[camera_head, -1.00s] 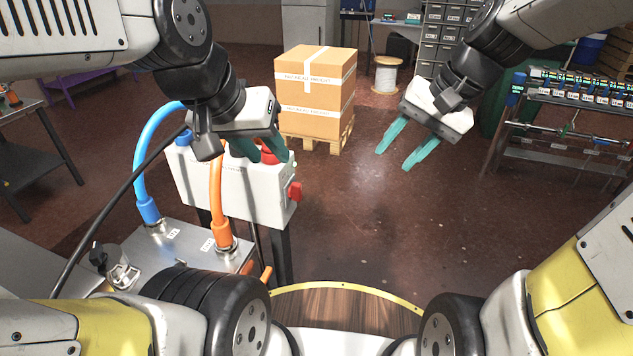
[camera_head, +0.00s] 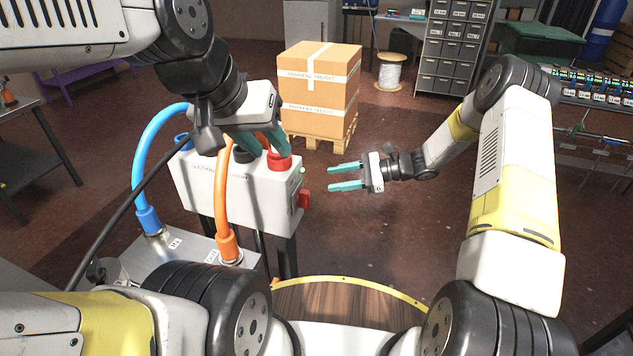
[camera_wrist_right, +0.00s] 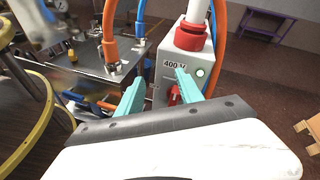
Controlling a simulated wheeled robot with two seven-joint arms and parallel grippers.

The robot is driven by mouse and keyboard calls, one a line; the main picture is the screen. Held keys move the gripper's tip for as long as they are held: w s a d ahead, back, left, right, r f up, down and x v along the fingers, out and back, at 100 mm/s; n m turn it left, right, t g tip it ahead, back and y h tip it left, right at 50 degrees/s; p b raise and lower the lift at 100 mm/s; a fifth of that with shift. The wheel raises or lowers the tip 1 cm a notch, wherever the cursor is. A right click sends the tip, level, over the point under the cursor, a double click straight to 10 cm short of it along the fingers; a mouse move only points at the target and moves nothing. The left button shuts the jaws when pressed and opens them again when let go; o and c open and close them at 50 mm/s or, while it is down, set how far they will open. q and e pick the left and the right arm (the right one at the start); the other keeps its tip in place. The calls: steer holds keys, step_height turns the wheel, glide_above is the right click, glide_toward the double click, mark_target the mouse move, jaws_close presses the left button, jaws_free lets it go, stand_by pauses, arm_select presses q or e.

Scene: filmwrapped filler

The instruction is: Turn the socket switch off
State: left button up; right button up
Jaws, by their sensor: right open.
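The grey-white socket box (camera_head: 240,190) stands on dark legs left of centre. Its red switch (camera_head: 303,198) sits on the right side face. In the right wrist view the switch (camera_wrist_right: 174,95) shows below a "400 V" label and beside a pale green lamp (camera_wrist_right: 200,72). My right gripper (camera_head: 345,178) is open and empty, right of the switch and pointing at it, apart from it. My left gripper (camera_head: 264,142) is over the box top by the red socket collar (camera_head: 280,160). Its fingers look apart with something orange-red between them; whether they grip it is unclear.
A blue hose (camera_head: 148,150) and an orange hose (camera_head: 222,190) rise from a metal cabinet (camera_head: 180,250) in front of the box. Cartons (camera_head: 318,85) stand on a pallet (camera_head: 318,136) behind. The floor right of the box is mostly clear.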

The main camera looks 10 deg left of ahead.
mark_target(309, 198)
step_height(309, 198, down, 12)
steer(key=w+a+m+t+y, duration=0.1)
steer(key=w+m+t+y, duration=0.25)
steer(key=m, duration=0.35)
steer(key=shift+t+h, duration=0.35)
steer(key=shift+h, duration=0.1)
steer(key=a, duration=0.8)
steer(key=shift+w+f, duration=0.25)
steer(key=shift+w, duration=0.1)
jaws_close()
